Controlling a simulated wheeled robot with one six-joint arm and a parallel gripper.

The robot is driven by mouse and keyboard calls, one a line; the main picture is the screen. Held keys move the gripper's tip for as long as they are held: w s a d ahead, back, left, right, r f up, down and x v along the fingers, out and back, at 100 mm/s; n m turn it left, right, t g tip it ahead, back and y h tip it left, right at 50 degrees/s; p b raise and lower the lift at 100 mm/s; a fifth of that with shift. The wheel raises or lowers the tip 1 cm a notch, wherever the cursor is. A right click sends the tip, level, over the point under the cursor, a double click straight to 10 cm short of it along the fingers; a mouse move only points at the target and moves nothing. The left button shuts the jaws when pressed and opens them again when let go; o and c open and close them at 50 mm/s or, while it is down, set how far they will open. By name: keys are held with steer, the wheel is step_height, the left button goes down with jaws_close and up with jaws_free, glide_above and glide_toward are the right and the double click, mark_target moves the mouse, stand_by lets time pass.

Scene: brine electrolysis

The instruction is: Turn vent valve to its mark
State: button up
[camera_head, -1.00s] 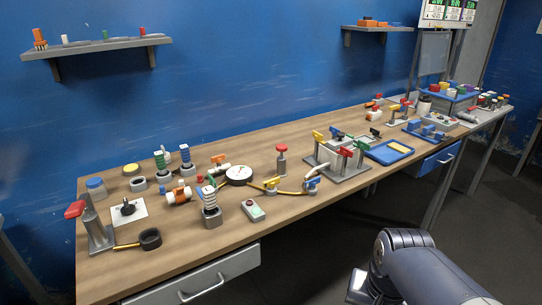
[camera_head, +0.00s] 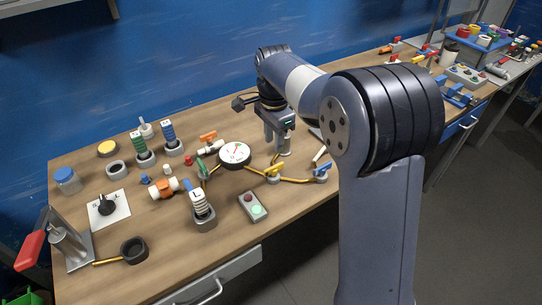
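My gripper (camera_head: 279,132) is at the back middle of the bench, pointing down beside and over a grey post (camera_head: 284,146). The post's red top, seen earlier, is hidden behind it. Whether the fingers are open or touch the post cannot be told. No label marks the vent valve. Lever valves in view are a white one with an orange handle (camera_head: 209,137), one with a yellow handle (camera_head: 274,169) and one with a blue handle (camera_head: 321,169). The yellow and blue ones sit along a yellow hose (camera_head: 295,180). No mark can be made out on them.
A round white gauge (camera_head: 235,153) stands left of my gripper. My arm hides the bench's middle right.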

mark_target(274, 166)
step_height(274, 166, down, 9)
steer(key=shift+f, duration=0.2)
stand_by(0.3)
jaws_close()
